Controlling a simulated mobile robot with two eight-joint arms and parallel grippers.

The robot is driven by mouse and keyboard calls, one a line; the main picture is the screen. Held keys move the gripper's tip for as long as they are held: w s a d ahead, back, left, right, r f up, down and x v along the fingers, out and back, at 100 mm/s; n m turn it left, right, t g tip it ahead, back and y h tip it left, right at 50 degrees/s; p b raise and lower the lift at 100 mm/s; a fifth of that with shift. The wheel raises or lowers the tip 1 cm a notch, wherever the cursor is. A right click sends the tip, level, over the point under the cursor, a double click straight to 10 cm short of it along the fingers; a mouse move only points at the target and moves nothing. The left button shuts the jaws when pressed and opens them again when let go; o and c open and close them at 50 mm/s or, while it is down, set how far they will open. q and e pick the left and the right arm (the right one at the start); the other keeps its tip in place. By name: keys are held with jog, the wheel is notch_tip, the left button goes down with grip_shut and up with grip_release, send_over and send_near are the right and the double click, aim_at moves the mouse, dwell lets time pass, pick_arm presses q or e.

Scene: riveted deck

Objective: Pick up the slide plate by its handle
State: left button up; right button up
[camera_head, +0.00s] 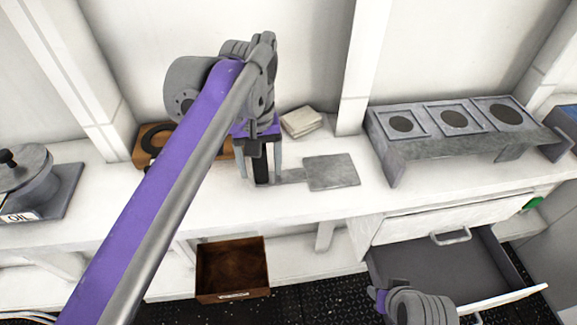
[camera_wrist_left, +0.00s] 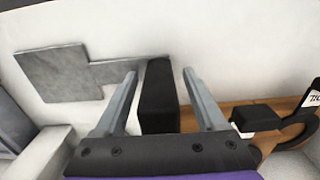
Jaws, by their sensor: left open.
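The slide plate (camera_head: 331,172) is a flat grey square lying on the white counter. A narrow grey strip runs left from it to a black block-shaped handle (camera_head: 261,172). In the left wrist view the plate (camera_wrist_left: 58,74) is at left, and the handle (camera_wrist_left: 158,92) stands between my fingers. My left gripper (camera_head: 260,166) points down over the handle. Its fingers (camera_wrist_left: 160,74) are open on either side, with a visible gap on each side. Part of my right arm shows at the bottom of the head view, but its fingers do not show.
A wooden board (camera_head: 140,152) with a black ring lies left of my gripper. A pale stack (camera_head: 302,122) lies behind the plate. A grey stand with framed openings (camera_head: 455,125) is to the right. Below are an open drawer (camera_head: 440,270) and a brown box (camera_head: 232,270). An oil pot (camera_head: 25,180) stands far left.

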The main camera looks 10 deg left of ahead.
pick_arm(q)
grip_shut()
jog(key=shift+r, duration=0.1)
dwell(0.3)
